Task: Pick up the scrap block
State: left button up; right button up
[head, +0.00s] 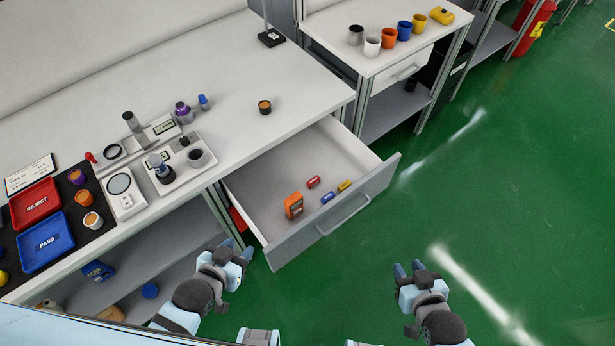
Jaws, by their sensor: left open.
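No object in the head view can be clearly identified as the scrap block. The open drawer (283,250) holds an orange device (293,205) and small red (313,182), blue (328,198) and yellow (344,186) pieces. My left gripper (237,249) is open and empty, beside the drawer's left front corner and below the bench edge. My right gripper (408,268) is apart from everything over the green floor, right of the drawer, with its fingertips spread and nothing between them.
The bench (300,92) carries a red REJECT tray (36,204), a blue PASS tray (45,242), a test stand (135,128) and a small dark cup (264,107). Several coloured cups and a yellow item (442,15) stand on the back table (330,22). The floor at right is clear.

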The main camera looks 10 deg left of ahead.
aim_at(315, 179)
jog(key=i+l, duration=0.45)
jog(key=l, duration=0.25)
jog(key=i+l, duration=0.25)
jog(key=l, duration=0.15)
jog(key=i+l+u, duration=0.1)
jog(key=i+l, duration=0.15)
jog(key=u, duration=0.5)
jog(key=l+u, duration=0.1)
jog(key=u, duration=0.35)
jog(key=l+u, duration=0.1)
jog(key=u, duration=0.9)
